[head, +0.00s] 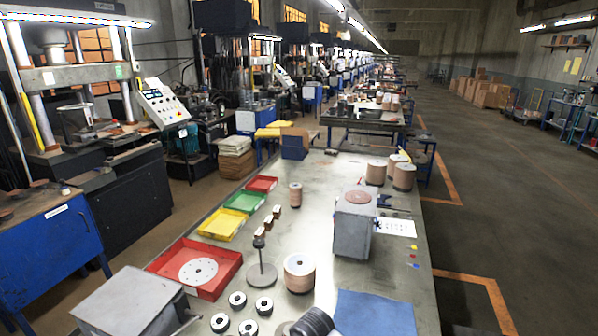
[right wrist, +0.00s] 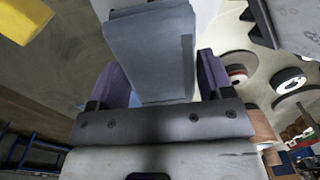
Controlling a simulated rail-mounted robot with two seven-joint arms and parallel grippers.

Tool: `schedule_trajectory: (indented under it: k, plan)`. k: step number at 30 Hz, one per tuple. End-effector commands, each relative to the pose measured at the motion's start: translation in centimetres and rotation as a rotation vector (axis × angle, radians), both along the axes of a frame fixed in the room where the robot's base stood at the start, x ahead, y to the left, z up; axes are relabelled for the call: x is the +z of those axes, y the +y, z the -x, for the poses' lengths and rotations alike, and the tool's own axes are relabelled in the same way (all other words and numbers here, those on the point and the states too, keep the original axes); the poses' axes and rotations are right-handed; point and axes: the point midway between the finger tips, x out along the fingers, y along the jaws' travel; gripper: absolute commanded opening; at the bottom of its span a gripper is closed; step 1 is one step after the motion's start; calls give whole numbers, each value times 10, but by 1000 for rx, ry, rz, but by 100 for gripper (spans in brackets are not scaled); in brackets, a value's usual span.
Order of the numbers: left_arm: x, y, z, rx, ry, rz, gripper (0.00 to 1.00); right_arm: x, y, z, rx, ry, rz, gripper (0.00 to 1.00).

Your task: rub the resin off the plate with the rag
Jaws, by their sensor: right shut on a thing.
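In the right wrist view my right gripper (right wrist: 165,80) is shut on a grey-blue, block-shaped piece that looks like the folded rag (right wrist: 148,50). It sits between the two purple fingers and sticks out beyond them. A flat blue cloth or mat (head: 375,314) lies at the near right of the table in the head view. A pale round plate with small holes (head: 198,271) lies in the red tray at the left. I cannot make out resin on it, nor tell whether it is the task's plate. Neither gripper shows in the head view.
The bench (head: 335,275) holds a red tray (head: 225,290), a yellow tray (head: 220,224), a green tray (head: 244,202), several black-rimmed rings (head: 237,300), a disc stand (head: 261,276), a brown roll (head: 299,275) and a grey box (head: 354,225).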

Motion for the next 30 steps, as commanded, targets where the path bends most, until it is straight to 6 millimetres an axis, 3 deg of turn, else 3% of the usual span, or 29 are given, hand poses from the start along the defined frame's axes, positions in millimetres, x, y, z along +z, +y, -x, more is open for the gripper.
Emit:
schedule_trajectory:
  k: [30]
  plan:
    - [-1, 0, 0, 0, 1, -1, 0, -20, 0, 0, 0, 1, 0, 42]
